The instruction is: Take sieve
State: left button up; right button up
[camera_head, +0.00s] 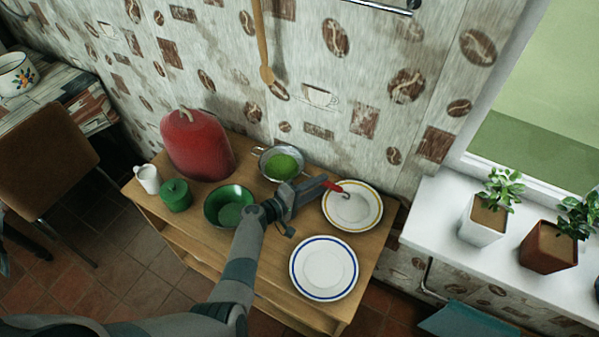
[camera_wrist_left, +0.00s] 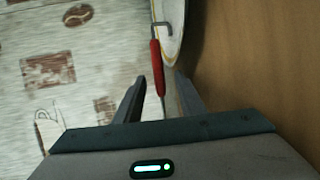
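The sieve (camera_head: 261,160) has a round metal rim and stands at the back of the wooden table, against the wall. Green shows inside its rim. A red handle (camera_head: 331,185) with a grey hook at its end sticks out to the right, over the yellow-rimmed plate. It looks like the sieve's handle, but my gripper hides the join. My left gripper (camera_head: 302,190) is open at the handle. In the left wrist view the red handle (camera_wrist_left: 157,68) lies beyond the fingertips (camera_wrist_left: 160,88), and its thin stem runs between the spread fingers. My right gripper is not in view.
A yellow-rimmed plate (camera_head: 351,222) and a blue-rimmed plate (camera_head: 324,292) lie on the table's (camera_head: 272,294) right. A green bowl (camera_head: 213,211), green pot (camera_head: 175,203), white jug (camera_head: 147,180) and large red vessel (camera_head: 197,150) stand left. A wooden spoon (camera_head: 263,45) hangs above.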

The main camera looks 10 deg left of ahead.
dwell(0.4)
pick_arm(q)
grip_shut()
jog(key=shift+r, duration=0.15)
jog(key=shift+s+r+b, duration=0.2)
jog(key=shift+r+b, duration=0.1)
jog(key=shift+b, duration=0.1)
notch_tip(320, 180, up, 11)
jog(key=s+a+b, duration=0.2)
jog(key=s+a, duration=0.1)
jog(key=s, duration=0.6)
jog(key=s+a+b, duration=0.3)
jog(key=s+a, duration=0.1)
jog(key=s, duration=0.5)
jog(key=shift+a+b, duration=0.3)
jog(key=shift+b, duration=0.05)
jog(key=shift+f, duration=0.1)
